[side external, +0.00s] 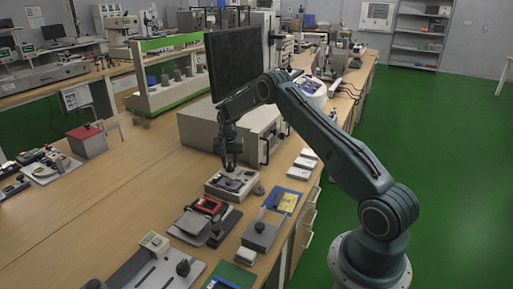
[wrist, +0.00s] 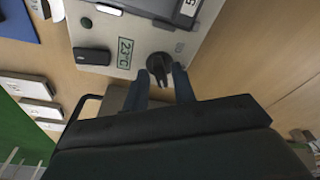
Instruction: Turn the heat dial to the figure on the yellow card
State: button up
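The heat dial (wrist: 159,64) is a small dark round knob on a light grey panel (wrist: 150,35) in the wrist view. A label reading 23°C (wrist: 125,53) is beside it. My gripper (wrist: 160,73) is open, with one finger on each side of the dial; I cannot tell whether they touch it. In the side view my gripper (side external: 232,165) is low over the grey device (side external: 215,188), and the dial is too small to make out. A yellow card (side external: 288,202) lies on a blue sheet to the right; its figure is unreadable.
A large beige box (side external: 215,128) stands just behind the device. A red-faced meter (side external: 209,205) and a grey block (side external: 261,236) sit in front. Several white boxes (side external: 304,163) lie near the bench's right edge.

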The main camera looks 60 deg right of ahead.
jog(key=shift+c, duration=0.5)
grip_shut()
